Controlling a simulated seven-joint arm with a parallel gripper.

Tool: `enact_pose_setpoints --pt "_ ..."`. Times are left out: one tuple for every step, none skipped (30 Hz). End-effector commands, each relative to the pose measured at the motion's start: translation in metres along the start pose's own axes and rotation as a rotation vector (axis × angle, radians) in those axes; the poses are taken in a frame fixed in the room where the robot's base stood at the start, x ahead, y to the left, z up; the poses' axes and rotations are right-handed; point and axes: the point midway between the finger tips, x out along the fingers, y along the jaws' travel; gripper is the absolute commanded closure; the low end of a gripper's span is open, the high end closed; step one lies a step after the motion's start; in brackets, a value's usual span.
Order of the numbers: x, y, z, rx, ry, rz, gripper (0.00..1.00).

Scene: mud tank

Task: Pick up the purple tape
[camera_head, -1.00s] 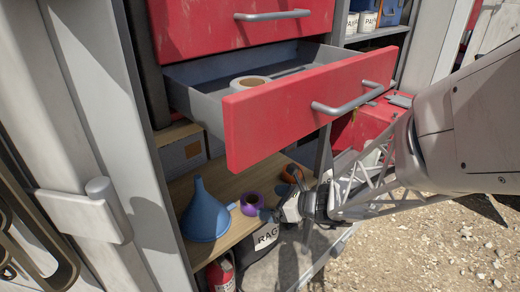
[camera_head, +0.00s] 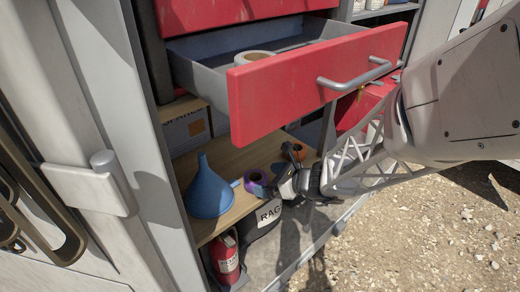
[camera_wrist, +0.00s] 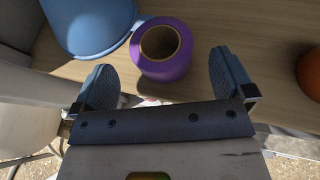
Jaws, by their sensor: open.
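The purple tape (camera_wrist: 162,72) is a roll with a brown core, lying on the wooden shelf with its hole facing up in the wrist view. In the head view the tape (camera_head: 256,176) sits right of the blue funnel, partly hidden by my gripper. My gripper (camera_wrist: 165,85) is open, with one blue finger pad on each side of the tape at its near edge. In the head view my gripper (camera_head: 272,180) reaches in from the right at the shelf's front edge.
A blue funnel (camera_head: 208,190) stands close left of the tape. An orange roll (camera_head: 294,152) lies to the right. The open red drawer (camera_head: 300,88) overhangs the wooden shelf (camera_head: 232,165). A fire extinguisher (camera_head: 226,262) and a rags container (camera_head: 268,214) are below.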

Motion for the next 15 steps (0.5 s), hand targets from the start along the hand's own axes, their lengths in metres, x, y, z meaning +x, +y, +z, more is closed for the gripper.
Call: enact_pose_setpoints --pt "0.0 0.0 0.0 0.0 0.0 0.0 0.0" --pt "0.0 0.0 0.0 0.0 0.0 0.0 0.0" --pt "0.0 0.0 0.0 0.0 0.0 0.0 0.0" --pt "0.001 0.0 0.0 0.0 0.0 0.0 0.0" --pt "0.001 0.0 0.0 0.0 0.0 0.0 0.0" --pt "0.002 0.0 0.0 0.0 0.0 0.0 0.0" --pt "0.003 0.0 0.0 0.0 0.0 0.001 0.0" --pt "0.005 0.0 0.0 0.0 -0.001 0.001 0.0" --pt "0.007 0.0 0.0 0.0 -0.001 0.001 0.0" --pt "0.01 0.0 0.0 0.0 -0.001 0.001 0.0" --pt "0.012 0.0 0.0 -0.001 -0.001 0.002 0.0" --pt "0.016 0.0 0.0 -0.001 -0.001 0.002 0.0" --pt "0.018 0.0 0.0 -0.001 -0.001 0.002 0.0" --pt "0.021 0.0 -0.001 0.0 -0.001 0.002 0.0" --pt "0.026 0.0 -0.001 0.001 0.0 0.002 0.0"
